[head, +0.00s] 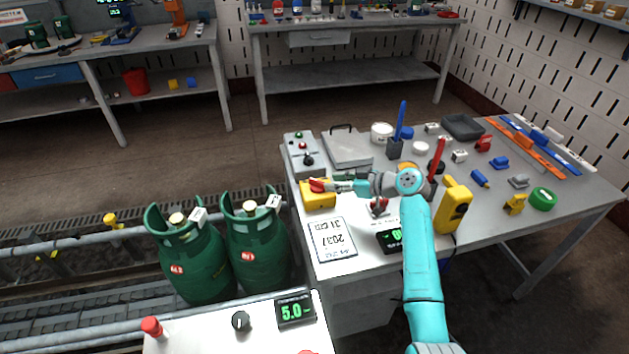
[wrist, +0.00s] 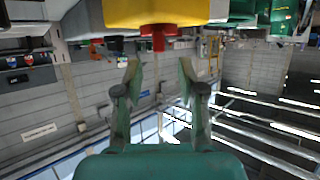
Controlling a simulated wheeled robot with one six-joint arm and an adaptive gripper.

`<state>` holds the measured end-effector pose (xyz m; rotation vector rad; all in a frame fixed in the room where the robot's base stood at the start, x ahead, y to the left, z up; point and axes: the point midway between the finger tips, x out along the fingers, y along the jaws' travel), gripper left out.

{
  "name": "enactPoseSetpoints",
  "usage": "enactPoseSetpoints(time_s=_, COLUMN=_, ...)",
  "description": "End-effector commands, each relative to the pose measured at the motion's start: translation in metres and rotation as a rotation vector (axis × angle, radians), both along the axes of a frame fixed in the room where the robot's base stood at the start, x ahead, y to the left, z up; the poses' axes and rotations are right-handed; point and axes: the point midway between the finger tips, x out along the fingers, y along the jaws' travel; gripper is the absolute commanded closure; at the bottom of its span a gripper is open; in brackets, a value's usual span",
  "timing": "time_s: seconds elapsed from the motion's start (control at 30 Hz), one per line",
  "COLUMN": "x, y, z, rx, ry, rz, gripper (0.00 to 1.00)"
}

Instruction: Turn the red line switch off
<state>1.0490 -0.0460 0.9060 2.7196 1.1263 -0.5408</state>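The red line switch (head: 317,184) is a red handle on a yellow box (head: 318,200) at the near left part of the right-hand table. My gripper (head: 333,186) is beside it, reaching in from the right. In the wrist view the yellow box (wrist: 150,12) fills the top middle, and the red switch (wrist: 158,37) juts from it. There my gripper (wrist: 159,68) has its two fingers apart with nothing between them. The switch lies just past the fingertips, roughly centred between them. I cannot tell the exact gap from the switch.
A grey control box (head: 303,157) with buttons stands behind the yellow box. A printed card (head: 332,240) lies in front. A yellow meter (head: 453,207) stands to the right.

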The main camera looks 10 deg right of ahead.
Motion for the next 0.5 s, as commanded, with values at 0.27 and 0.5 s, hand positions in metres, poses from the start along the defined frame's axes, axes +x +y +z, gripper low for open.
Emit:
enactPoseSetpoints(time_s=0.27, x=0.031, y=0.032, z=-0.018, rx=-0.001, ry=0.002, rz=0.002, gripper=0.6)
enactPoseSetpoints(time_s=0.5, x=0.044, y=0.044, z=-0.026, rx=0.0, ry=0.0, rz=0.0, gripper=0.6)
